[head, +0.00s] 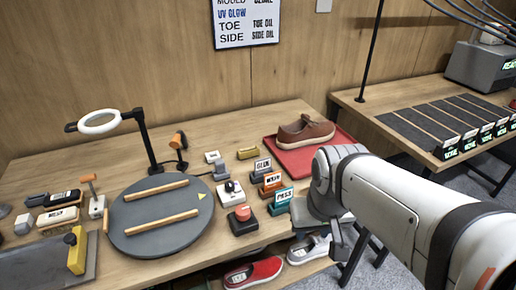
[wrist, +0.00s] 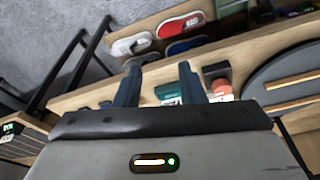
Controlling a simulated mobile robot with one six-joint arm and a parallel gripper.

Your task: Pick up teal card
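In the wrist view the teal card (wrist: 167,91) shows between my fingers, nearer the right one. My gripper (wrist: 158,74) is open, with its two fingers apart and nothing held. In the head view my gripper (head: 346,245) hangs past the table's front edge, right of the card and apart from it.
A red button (head: 243,213) is left. A red tray (head: 322,150) with a brown sneaker (head: 304,132) lies behind. Red (head: 254,272) and grey sneakers (head: 308,249) sit on a lower shelf.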

